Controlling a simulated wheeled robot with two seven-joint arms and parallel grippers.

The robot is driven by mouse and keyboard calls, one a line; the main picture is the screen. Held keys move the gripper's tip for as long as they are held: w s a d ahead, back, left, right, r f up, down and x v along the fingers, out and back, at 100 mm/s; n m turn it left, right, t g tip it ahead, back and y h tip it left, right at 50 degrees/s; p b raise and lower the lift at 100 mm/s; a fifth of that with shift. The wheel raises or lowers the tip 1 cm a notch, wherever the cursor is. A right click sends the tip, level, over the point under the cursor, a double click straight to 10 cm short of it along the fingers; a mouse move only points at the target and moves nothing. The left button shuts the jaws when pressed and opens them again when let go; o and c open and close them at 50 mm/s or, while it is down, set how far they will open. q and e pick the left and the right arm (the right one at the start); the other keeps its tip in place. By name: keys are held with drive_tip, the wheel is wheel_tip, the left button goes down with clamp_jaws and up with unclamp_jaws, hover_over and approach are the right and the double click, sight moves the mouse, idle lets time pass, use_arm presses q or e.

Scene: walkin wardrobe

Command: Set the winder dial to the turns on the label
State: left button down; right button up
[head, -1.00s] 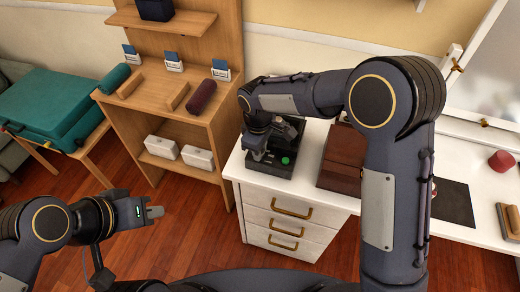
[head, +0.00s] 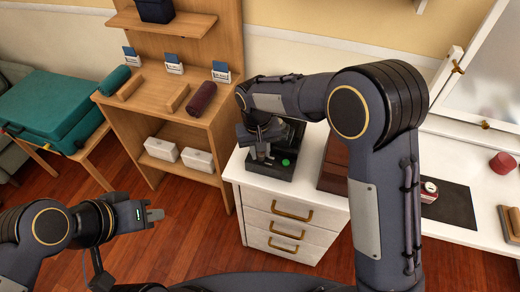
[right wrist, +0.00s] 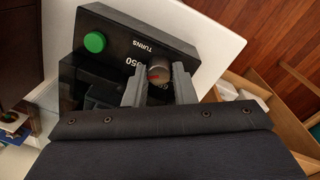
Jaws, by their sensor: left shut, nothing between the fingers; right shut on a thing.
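The black winder (head: 276,168) stands on the white drawer unit, with a green button (head: 285,162) on its front. In the right wrist view its panel (right wrist: 125,40) shows the word TURNS, part of a number scale ending in "50", and the green button (right wrist: 94,42). My right gripper (right wrist: 158,82) is shut on the round dial (right wrist: 159,68), one finger on each side. The fingers hide part of the scale, and I cannot tell the dial's setting. In the head view my right gripper (head: 262,151) is at the winder. My left gripper (head: 157,214) is shut and empty over the floor.
A brown box (head: 334,165) stands right of the winder. Several small cards stand on the wooden shelf (head: 190,105). A teal case (head: 50,105) is at left.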

drive_tip(key=shift+r+m, duration=0.1)
drive_tip(key=shift+m, duration=1)
drive_tip(key=shift+w, duration=0.1)
drive_tip(key=o, duration=1)
drive_tip(key=r, duration=0.7)
drive_tip(key=shift+a+r, duration=0.2)
drive_tip(key=shift+r, duration=0.2)
